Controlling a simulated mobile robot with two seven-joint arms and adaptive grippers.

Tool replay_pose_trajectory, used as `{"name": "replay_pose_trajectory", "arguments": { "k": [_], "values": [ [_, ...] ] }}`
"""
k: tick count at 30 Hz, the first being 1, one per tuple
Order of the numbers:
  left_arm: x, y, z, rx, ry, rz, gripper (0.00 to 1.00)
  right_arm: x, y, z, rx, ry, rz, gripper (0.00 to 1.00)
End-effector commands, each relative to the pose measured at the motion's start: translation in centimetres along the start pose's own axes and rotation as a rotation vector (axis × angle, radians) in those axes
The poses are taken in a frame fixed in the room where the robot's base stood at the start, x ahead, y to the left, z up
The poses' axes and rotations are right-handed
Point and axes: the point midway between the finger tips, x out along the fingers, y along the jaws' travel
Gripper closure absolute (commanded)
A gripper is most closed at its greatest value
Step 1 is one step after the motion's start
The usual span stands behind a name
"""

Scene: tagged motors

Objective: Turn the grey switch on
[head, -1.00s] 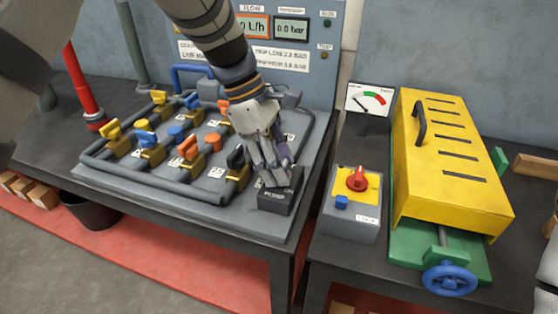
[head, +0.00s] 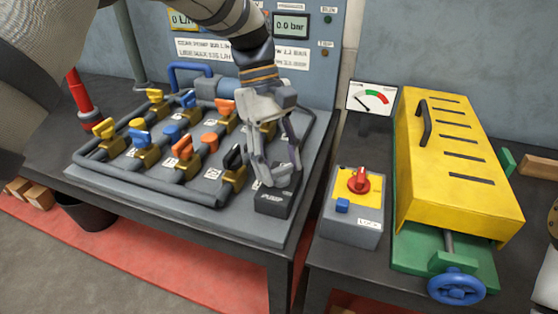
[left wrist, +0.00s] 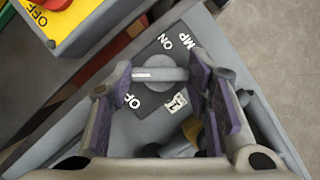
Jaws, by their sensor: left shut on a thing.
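The grey switch (left wrist: 158,74) is a round knob with a raised bar and a white line on it. It sits on a dark box (head: 270,205) at the front right corner of the valve board. In the left wrist view the white end of the bar points left, between the ON and OFF labels. My left gripper (head: 277,180) is over the box, its fingers down at the knob. In the left wrist view its purple-padded fingers (left wrist: 160,80) are shut on the bar from both sides. The knob is hidden by the fingers in the head view.
Several coloured valves (head: 183,148) and pipes lie just left of the gripper.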

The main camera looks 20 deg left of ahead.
Motion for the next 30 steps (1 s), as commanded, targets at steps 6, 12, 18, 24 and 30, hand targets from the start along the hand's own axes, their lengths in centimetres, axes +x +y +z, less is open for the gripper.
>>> {"name": "replay_pose_trajectory", "arguments": {
  "k": [6, 12, 18, 24, 30],
  "values": [
    [0.3, 0.2, -0.1, 0.187, -0.002, -0.079, 0.83, 0.9, 0.0, 0.6, 0.000, -0.028, 0.001, 0.60],
    [0.2, 0.3, -0.1, 0.362, -0.002, -0.152, 0.83, 1.4, 0.1, 1.0, 0.000, -0.045, 0.002, 0.60],
    [0.2, 0.4, 0.0, 0.528, -0.001, -0.220, 0.83, 1.9, 0.1, 1.2, 0.000, -0.057, 0.002, 0.60],
    [0.2, 0.4, 0.1, 0.665, -0.002, -0.276, 0.83, 2.1, 0.1, 1.4, 0.000, -0.063, 0.003, 0.60],
    [0.2, 0.4, 0.1, 0.763, -0.001, -0.317, 0.83, 2.2, 0.1, 1.5, 0.000, -0.066, 0.003, 0.60]
  ]
}}
